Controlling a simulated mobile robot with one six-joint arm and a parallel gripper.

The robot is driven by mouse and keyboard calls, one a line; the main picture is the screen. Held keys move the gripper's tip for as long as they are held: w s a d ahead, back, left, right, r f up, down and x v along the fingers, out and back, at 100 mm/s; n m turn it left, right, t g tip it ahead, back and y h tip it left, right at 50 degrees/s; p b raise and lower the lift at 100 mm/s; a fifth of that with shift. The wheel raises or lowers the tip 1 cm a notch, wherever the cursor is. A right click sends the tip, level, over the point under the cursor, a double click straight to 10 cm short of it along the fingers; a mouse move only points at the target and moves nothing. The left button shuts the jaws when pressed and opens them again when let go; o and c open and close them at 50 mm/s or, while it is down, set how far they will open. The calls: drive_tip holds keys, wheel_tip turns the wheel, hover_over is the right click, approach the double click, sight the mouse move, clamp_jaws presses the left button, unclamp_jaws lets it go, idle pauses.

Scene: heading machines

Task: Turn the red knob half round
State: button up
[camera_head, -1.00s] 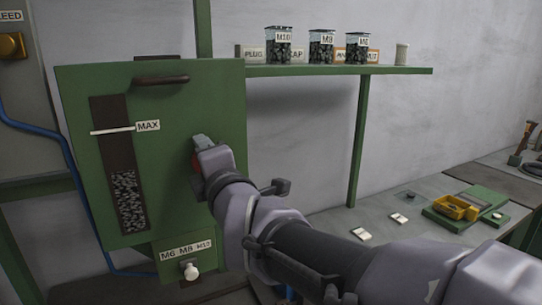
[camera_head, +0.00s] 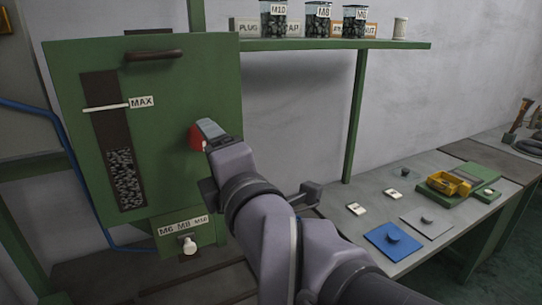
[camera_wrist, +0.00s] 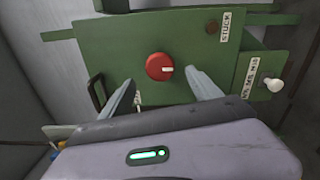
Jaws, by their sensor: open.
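In the head view the knob (camera_head: 197,137) shows only in part behind my gripper (camera_head: 208,130). In the wrist view my gripper (camera_wrist: 163,88) is open, its two fingers apart to the left and right of the knob and a little below it in the picture. I see no contact with the knob.
A white knob (camera_head: 189,245) sits on the box's lower part. A shelf (camera_head: 330,44) with jars is at the back. A bench (camera_head: 440,215) on the right holds a blue plate (camera_head: 392,241) and a yellow tray (camera_head: 450,184).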

drive_tip(key=p+v, duration=0.1)
drive_tip(key=v, duration=0.7)
drive_tip(key=shift+d, duration=0.1)
drive_tip(key=s+d+f+m+g+h+b, duration=0.1)
drive_tip(key=d+f+m+g+h+b, duration=0.2)
drive_tip(key=d+f+m, duration=0.5)
drive_tip(key=s+d+f+m+g+h+b, duration=0.25)
drive_tip(key=d+f+m, duration=0.25)
drive_tip(key=f+m, duration=0.65)
drive_tip(key=s+d+f+m+g+h+b, duration=0.1)
drive_tip(key=s+d+f+m+g+b, duration=0.1)
drive_tip(key=s+d+f+m+g, duration=0.2)
drive_tip(key=s+d+f+m, duration=0.1)
drive_tip(key=s+f+m, duration=0.2)
drive_tip(key=f+m, duration=0.2)
drive_tip(key=shift+f+m+h, duration=0.2)
drive_tip(key=shift+m+h, duration=0.15)
drive_tip(key=shift+m, duration=0.7)
drive_tip(key=shift+r, duration=0.1)
